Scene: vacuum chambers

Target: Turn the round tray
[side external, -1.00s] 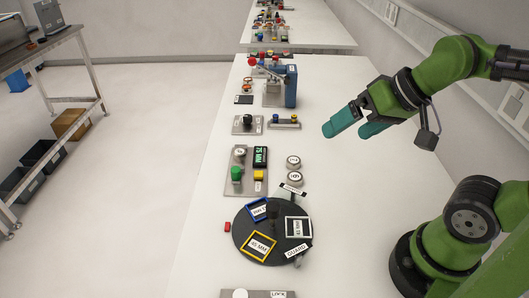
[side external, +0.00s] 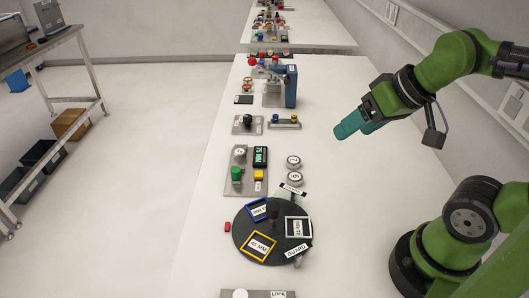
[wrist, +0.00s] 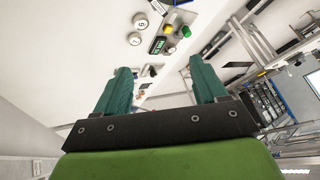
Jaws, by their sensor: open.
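The round tray (side external: 246,242) is a dark disc on the white table at the lower middle of the side external view. It carries a blue frame (side external: 258,210), a yellow frame (side external: 258,247) and a white frame (side external: 298,227), with a dark upright knob (side external: 273,209) near its middle. A "GUARD" label (side external: 298,250) sits at its right edge. My gripper (side external: 352,130) hangs over the right side of the table, apart from the tray and above it. In the wrist view its teal fingers (wrist: 163,90) stand apart with nothing between them.
A panel (side external: 246,172) with a green knob and a yellow button lies behind the tray, with two round dials (side external: 294,170) beside it. A blue device (side external: 291,86) stands farther back. The table right of the tray is clear.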

